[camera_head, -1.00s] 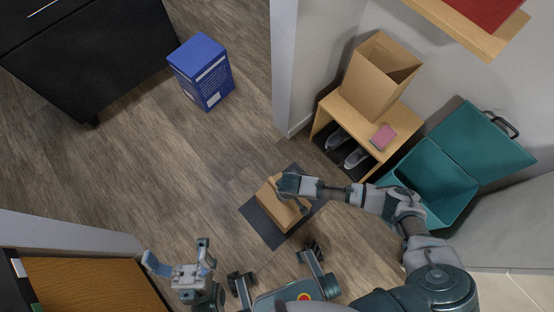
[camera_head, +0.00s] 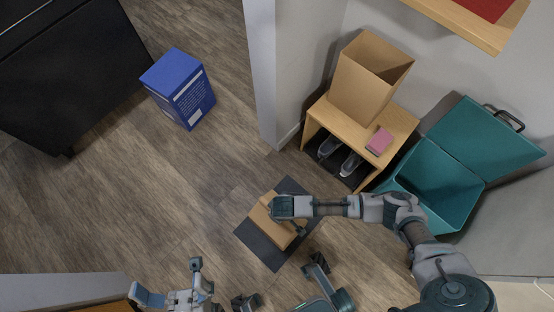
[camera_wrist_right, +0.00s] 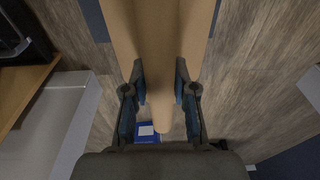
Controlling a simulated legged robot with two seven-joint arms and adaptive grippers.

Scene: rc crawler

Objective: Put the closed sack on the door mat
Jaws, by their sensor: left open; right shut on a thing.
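The closed tan sack (camera_head: 272,222) is over the dark door mat (camera_head: 262,250), with mat showing around it. I cannot tell whether its whole underside rests on the mat. My right gripper (camera_head: 285,208) is at the sack's upper right side and hides part of it. In the right wrist view, the right gripper (camera_wrist_right: 160,92) is shut on the sack's narrow top fold (camera_wrist_right: 160,60), one finger on each side. My left gripper (camera_head: 172,288) is open and empty at the bottom left, away from the sack.
A wooden shoe bench (camera_head: 345,118) holds an open paper bag (camera_head: 368,80) and a pink item (camera_head: 379,141), with shoes below. An open teal bin (camera_head: 440,180) stands right of it. A blue box (camera_head: 180,88) stands on the floor. Floor left of the mat is clear.

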